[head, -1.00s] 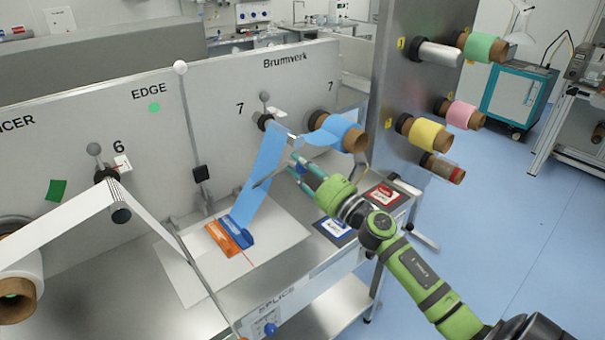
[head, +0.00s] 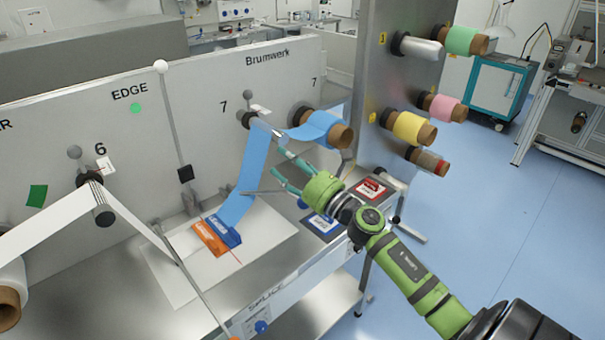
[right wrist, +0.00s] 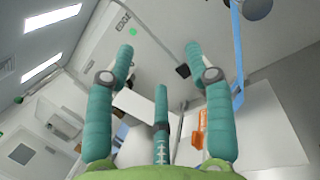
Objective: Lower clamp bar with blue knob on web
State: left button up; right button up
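The blue web (head: 246,172) runs from its roll over a roller down to the blue block (head: 222,231) on the splice table. A thin grey bar (head: 268,192) crosses the web, nearly level in the picture, above the table. A small blue knob (head: 302,203) shows near its right end, just below my right gripper (head: 279,157). That gripper's teal fingers are spread and empty, right of the web and above the bar. In the right wrist view the fingers stand apart, with the blue web (right wrist: 238,60) at right. My left gripper is out of view.
A second bar (head: 207,308) with an orange knob slants at the front, by the white web (head: 137,222). An orange block (head: 211,238) lies beside the blue one. Red (head: 371,188) and blue-and-white (head: 322,224) cards lie right. Spools hang on the metal column (head: 385,55).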

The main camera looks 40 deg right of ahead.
jog(key=v, duration=1.1)
jog(key=shift+s, duration=0.25)
